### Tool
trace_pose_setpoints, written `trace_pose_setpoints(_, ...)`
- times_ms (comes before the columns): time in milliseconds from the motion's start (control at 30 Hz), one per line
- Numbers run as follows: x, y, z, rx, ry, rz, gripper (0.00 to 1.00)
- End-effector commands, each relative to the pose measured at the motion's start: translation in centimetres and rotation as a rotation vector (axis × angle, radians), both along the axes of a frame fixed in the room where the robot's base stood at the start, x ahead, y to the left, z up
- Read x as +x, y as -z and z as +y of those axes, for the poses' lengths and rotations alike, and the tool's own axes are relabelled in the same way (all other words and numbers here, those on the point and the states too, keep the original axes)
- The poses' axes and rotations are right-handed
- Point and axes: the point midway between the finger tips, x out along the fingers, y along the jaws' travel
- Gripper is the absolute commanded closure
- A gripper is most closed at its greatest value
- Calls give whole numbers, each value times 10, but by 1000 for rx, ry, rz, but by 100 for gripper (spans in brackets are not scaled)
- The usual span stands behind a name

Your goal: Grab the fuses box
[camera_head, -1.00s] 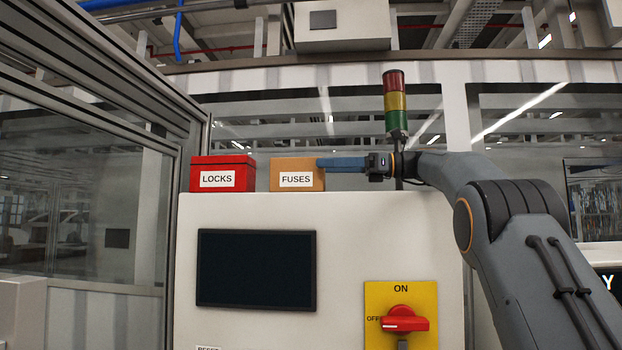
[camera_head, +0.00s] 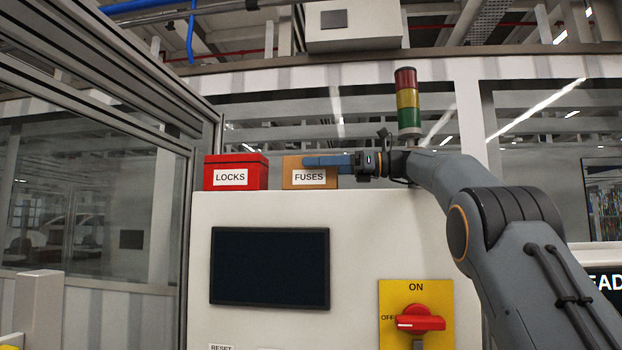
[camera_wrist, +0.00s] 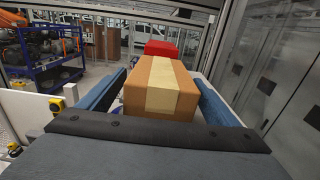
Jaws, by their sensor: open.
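The fuses box (camera_head: 296,181) is a brown carton with a white FUSES label, standing on top of the white cabinet. In the wrist view the fuses box (camera_wrist: 160,88) has a pale tape strip and lies between the two blue fingers. My gripper (camera_head: 312,161) reaches in from the right at the height of the box's top and overlaps it in the head view. In the wrist view my gripper (camera_wrist: 158,92) is open, with one finger on each side of the box. A narrow gap shows by the fingers; contact is not clear.
A red LOCKS box (camera_head: 236,173) stands left of the fuses box, and beyond it in the wrist view (camera_wrist: 161,49). A signal tower (camera_head: 408,102) rises behind my arm. The white cabinet (camera_head: 350,235) carries a dark screen and a red switch (camera_head: 420,320).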

Motion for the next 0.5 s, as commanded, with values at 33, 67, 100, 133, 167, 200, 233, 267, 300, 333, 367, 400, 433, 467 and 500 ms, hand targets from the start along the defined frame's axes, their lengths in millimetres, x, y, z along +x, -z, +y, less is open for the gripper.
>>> trace_pose_setpoints(33,0,0,0,0,0,0,16)
trace_pose_setpoints(67,0,0,0,0,0,0,17)
trace_pose_setpoints(100,0,0,0,0,0,0,24)
trace_pose_setpoints(133,0,0,0,0,0,0,29)
trace_pose_setpoints(167,0,0,0,0,0,0,34)
trace_pose_setpoints(200,0,0,0,0,0,0,41)
trace_pose_setpoints(233,0,0,0,0,0,0,46)
trace_pose_setpoints(267,0,0,0,0,0,0,51)
trace_pose_setpoints(300,0,0,0,0,0,0,58)
trace_pose_setpoints(333,0,0,0,0,0,0,63)
trace_pose_setpoints(367,0,0,0,0,0,0,68)
trace_pose_setpoints(400,0,-1,0,1,0,-1,69)
trace_pose_setpoints(433,0,-1,0,1,0,-1,69)
trace_pose_setpoints(467,0,-1,0,1,0,-1,69)
trace_pose_setpoints(500,0,-1,0,1,0,-1,69)
